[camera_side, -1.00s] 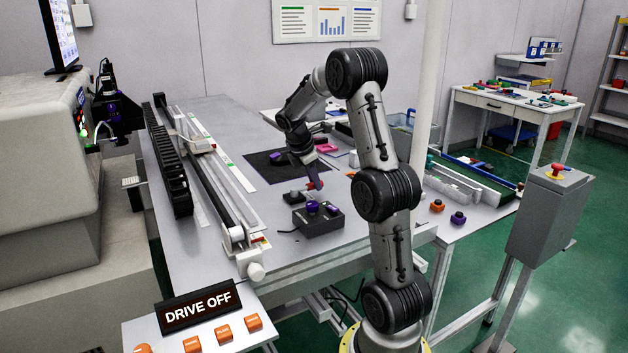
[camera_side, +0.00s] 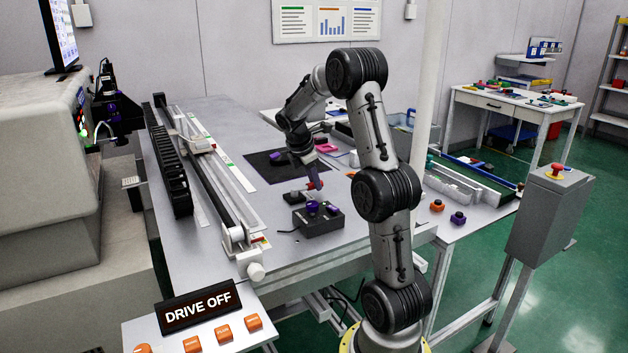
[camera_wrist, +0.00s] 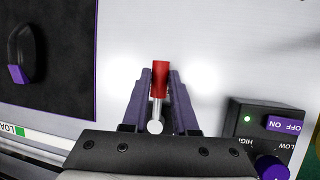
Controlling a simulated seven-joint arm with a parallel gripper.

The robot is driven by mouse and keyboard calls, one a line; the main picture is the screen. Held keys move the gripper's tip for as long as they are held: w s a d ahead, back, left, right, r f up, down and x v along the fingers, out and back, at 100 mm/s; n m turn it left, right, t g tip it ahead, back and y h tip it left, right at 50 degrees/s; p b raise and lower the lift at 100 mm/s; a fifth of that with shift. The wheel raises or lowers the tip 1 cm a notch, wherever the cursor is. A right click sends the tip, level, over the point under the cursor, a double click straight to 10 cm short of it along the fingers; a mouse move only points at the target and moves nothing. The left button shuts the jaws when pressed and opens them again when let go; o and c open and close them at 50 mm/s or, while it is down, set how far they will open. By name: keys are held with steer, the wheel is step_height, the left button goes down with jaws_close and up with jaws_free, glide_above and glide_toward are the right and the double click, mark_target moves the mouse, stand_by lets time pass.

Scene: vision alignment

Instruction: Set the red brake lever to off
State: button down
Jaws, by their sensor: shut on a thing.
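The brake lever (camera_wrist: 160,75) has a red grip on a silver rod with a round pale end. In the wrist view it stands between the two purple fingers of my gripper (camera_wrist: 161,88), which are shut on it. In the side view my gripper (camera_side: 313,174) points down over the table, with the red of the lever (camera_side: 316,185) at its tips. A small dark base (camera_side: 295,198) lies just beside and below it. No off marking for the lever can be read in either view.
A dark control box (camera_side: 318,222) with purple knobs stands close in front; its labels read ON, OFF, LOW and HIGH in the wrist view (camera_wrist: 240,125). A black mat (camera_side: 262,170) lies behind. A long rail (camera_side: 215,180) runs at left. A sign (camera_side: 200,306) reads DRIVE OFF.

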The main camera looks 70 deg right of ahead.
steer(key=shift+w+d, duration=0.1)
steer(key=n, duration=0.1)
steer(key=w+d+n+t, duration=0.1)
steer(key=n, duration=0.1)
steer(key=shift+t, duration=0.3)
steer(key=w+n, duration=0.1)
steer(key=n+t, duration=0.1)
steer(key=n, duration=0.1)
steer(key=shift+w+d+r+n, duration=0.1)
steer(key=shift+w+d+n, duration=0.2)
steer(key=shift+w+d, duration=0.1)
steer(key=w+n+t, duration=0.1)
steer(key=n, duration=0.1)
steer(key=w+n+t, duration=0.1)
steer(key=n, duration=0.1)
steer(key=shift+w+y, duration=0.1)
steer(key=shift+y, duration=0.2)
steer(key=shift+w+a+n+t+y, duration=0.1)
steer(key=shift+w+n+t+y, duration=0.35)
steer(key=shift+n, duration=0.95)
steer(key=shift+w, duration=0.25)
steer(key=c, duration=0.7)
jaws_free()
